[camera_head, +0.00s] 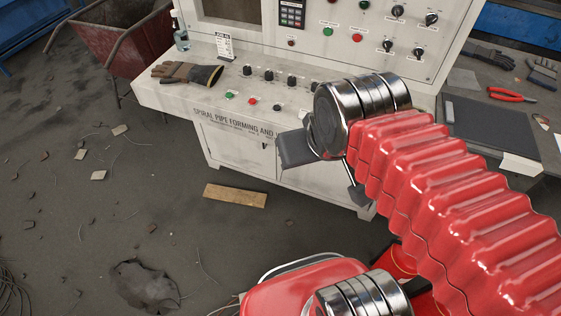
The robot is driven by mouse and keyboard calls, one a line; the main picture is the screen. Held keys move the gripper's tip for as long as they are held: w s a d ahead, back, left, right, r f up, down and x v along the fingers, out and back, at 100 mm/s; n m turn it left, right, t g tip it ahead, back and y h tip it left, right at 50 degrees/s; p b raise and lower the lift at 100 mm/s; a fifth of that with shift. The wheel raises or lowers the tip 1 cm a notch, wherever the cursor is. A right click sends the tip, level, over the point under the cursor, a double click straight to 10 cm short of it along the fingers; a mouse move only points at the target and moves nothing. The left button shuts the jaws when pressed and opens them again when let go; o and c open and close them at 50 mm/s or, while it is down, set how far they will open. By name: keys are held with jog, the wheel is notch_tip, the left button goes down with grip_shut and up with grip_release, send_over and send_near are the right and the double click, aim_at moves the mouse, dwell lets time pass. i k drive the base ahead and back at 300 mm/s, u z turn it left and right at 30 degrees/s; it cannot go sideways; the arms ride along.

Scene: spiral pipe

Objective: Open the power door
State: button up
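The white control cabinet (152,97) stands ahead, with lettering about spiral pipe forming on its front edge. Below the lettering are closed lower front panels (235,150); a small dark handle or latch (264,145) shows on one. I cannot tell which panel is the power door. My gripper (325,177) is in front of the cabinet's lower right part. Its two dark grey fingers are apart, with the cabinet front visible between them, and it looks empty. My red ribbed arm and metal joint hide the right part of the cabinet front.
Gloves (188,74), a bottle (180,32) and several knobs and buttons are on the cabinet's sloping top. A wooden board (235,195) and rubble lie on the floor. A red cart (105,40) stands at left. A workbench with red pliers (511,94) is at right.

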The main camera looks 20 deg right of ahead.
aim_at(321, 178)
jog(key=u, duration=0.5)
jog(key=k, duration=1.1)
jog(key=u, duration=0.1)
jog(key=i, duration=1.35)
jog(key=u, duration=0.6)
jog(key=i, duration=0.4)
jog(key=u, duration=0.2)
